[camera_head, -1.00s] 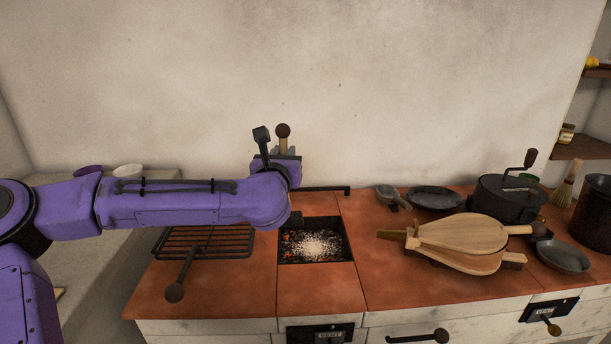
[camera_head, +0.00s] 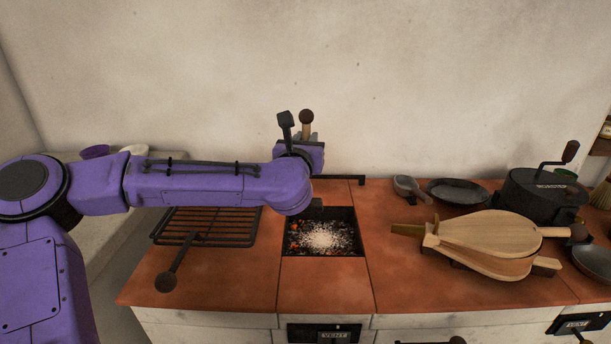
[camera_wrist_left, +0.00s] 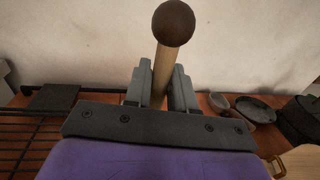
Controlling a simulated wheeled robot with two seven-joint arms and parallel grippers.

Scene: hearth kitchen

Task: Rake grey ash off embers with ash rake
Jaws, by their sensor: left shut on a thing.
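The ash rake's wooden handle with a dark round knob (camera_head: 306,117) stands upright at the end of my left arm. My left gripper (camera_wrist_left: 160,88) is shut on this handle (camera_wrist_left: 163,72), with a finger on each side of it in the left wrist view. The lower part of the rake is mostly hidden behind my arm in the head view. My right gripper is not in view.
A black grill grate (camera_head: 208,226) with a knobbed handle lies left of the pit. Wooden bellows (camera_head: 485,235) lie to the right. A small scoop (camera_head: 407,186), a dark pan (camera_head: 457,190) and a black crank-handled pot (camera_head: 535,195) stand at the back right.

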